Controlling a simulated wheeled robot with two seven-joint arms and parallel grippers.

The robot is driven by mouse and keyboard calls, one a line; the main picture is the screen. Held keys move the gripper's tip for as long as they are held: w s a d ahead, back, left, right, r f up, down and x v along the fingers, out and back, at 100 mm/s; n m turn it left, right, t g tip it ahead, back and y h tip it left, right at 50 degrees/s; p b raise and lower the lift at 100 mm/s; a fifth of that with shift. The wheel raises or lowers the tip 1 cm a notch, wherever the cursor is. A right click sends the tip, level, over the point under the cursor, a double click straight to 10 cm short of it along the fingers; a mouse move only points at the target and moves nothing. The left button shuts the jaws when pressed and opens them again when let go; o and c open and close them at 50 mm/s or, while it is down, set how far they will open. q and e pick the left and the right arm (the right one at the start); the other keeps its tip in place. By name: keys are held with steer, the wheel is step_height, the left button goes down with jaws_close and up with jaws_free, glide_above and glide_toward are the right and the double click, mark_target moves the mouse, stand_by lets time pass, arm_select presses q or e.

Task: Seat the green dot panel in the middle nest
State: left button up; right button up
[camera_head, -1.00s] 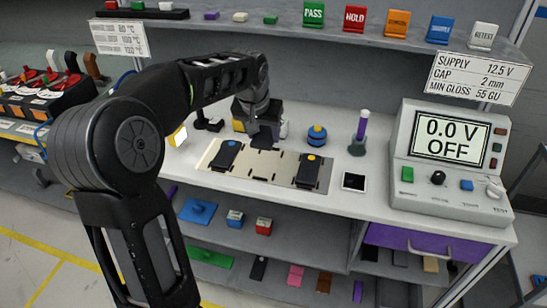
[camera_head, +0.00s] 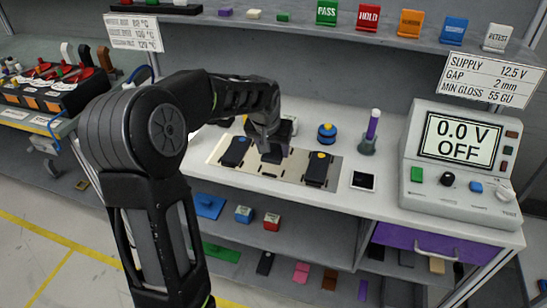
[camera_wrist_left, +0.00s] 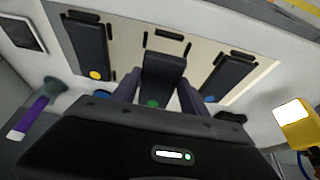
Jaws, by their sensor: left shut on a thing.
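My left gripper (camera_head: 271,146) is shut on the green dot panel, a dark slab (camera_head: 273,156) between the other two panels in the head view. In the left wrist view its green dot (camera_wrist_left: 152,103) lies between my purple fingers (camera_wrist_left: 157,95). The panel's far end reaches toward the dark stops of the middle nest (camera_wrist_left: 170,34). I cannot tell whether it touches the pale nest plate (camera_head: 220,141). The blue dot panel (camera_head: 234,152) lies on the left of the plate, the yellow dot panel (camera_head: 317,170) on the right. My right gripper is not in view.
A black-screened square (camera_head: 362,181) and the meter (camera_head: 465,155) are to the right. A yellow item (camera_wrist_left: 297,123) shows at right in the wrist view.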

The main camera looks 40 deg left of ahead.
mark_target(273, 154)
arm_select(q)
step_height(273, 154, down, 4)
steer(key=shift+r, duration=0.2)
steer(key=shift+f, duration=0.2)
steer(key=o, duration=1.4)
steer(key=shift+r, duration=0.1)
